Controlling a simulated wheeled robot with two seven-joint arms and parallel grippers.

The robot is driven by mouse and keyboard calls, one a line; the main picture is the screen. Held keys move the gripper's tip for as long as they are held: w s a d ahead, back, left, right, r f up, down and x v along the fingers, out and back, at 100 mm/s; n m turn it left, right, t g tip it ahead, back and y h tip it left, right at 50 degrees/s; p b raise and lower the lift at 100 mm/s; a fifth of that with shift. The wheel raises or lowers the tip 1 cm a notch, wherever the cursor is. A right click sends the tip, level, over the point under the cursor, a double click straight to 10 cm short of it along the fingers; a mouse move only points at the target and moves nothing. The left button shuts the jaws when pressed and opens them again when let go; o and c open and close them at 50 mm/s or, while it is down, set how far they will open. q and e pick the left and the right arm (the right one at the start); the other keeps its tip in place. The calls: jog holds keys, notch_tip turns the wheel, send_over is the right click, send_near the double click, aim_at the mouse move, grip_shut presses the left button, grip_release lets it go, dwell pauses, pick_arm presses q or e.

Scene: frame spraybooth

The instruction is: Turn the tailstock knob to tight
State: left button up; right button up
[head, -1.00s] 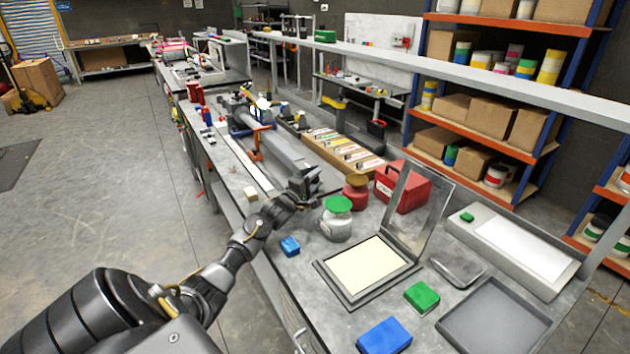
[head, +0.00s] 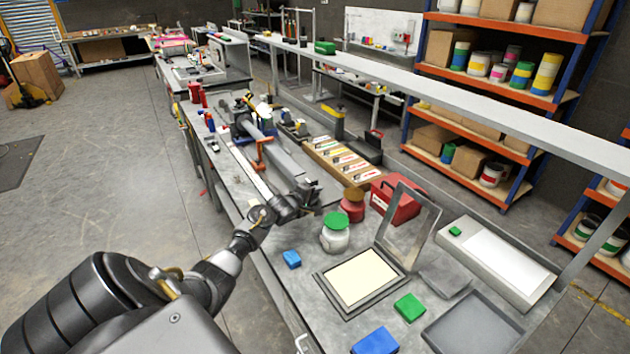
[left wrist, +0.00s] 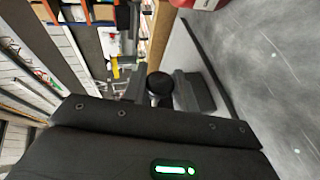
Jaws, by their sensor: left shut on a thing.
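My left gripper (head: 308,196) reaches the near end of a long grey bench fixture (head: 283,152), where the tailstock is. In the left wrist view a dark round knob (left wrist: 160,84) sits between the two fingers of my left gripper (left wrist: 163,92), which are shut on it. The gripper and wrist cover most of the knob and tailstock end in the head view. I cannot read any tight mark or the knob's angle. My right gripper is not in view.
A green-lidded jar (head: 335,234), a red-brown jar (head: 352,207) and a red box (head: 397,198) stand right of the gripper. A blue block (head: 291,259) and a hinged frame (head: 325,283) lie nearer. An orange lever (head: 262,152) rises from the fixture. Free floor lies left.

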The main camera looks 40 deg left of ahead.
pick_arm(q)
jog(key=g+p, duration=0.1)
jog(key=p, duration=0.1)
jog(key=g+p, duration=0.1)
jog(key=p, duration=0.1)
jog(key=shift+r+m+g, duration=0.3)
jog(key=shift+r+m, duration=0.1)
jog(key=shift+w+f+g+p, duration=0.1)
jog(key=shift+f+g+p, duration=0.05)
jog(key=shift+g+p, duration=0.55)
jog(key=shift+f+m+g+y, duration=0.15)
jog(key=shift+m+g+y, duration=0.2)
jog(key=shift+g, duration=0.65)
jog(key=shift+m+g, duration=0.25)
jog(key=shift+g, duration=0.55)
jog(key=shift+f+g+y+b, duration=0.15)
jog(key=shift+g+y+b, duration=0.2)
jog(key=shift+g, duration=0.45)
jog(key=shift+f+m+g+b, duration=0.1)
jog(key=shift+m+g+b, duration=0.3)
jog(key=shift+g+b, duration=0.5)
jog(key=shift+g+y+b, duration=0.5)
jog(key=shift+g+b, duration=0.2)
jog(key=shift+g, duration=0.3)
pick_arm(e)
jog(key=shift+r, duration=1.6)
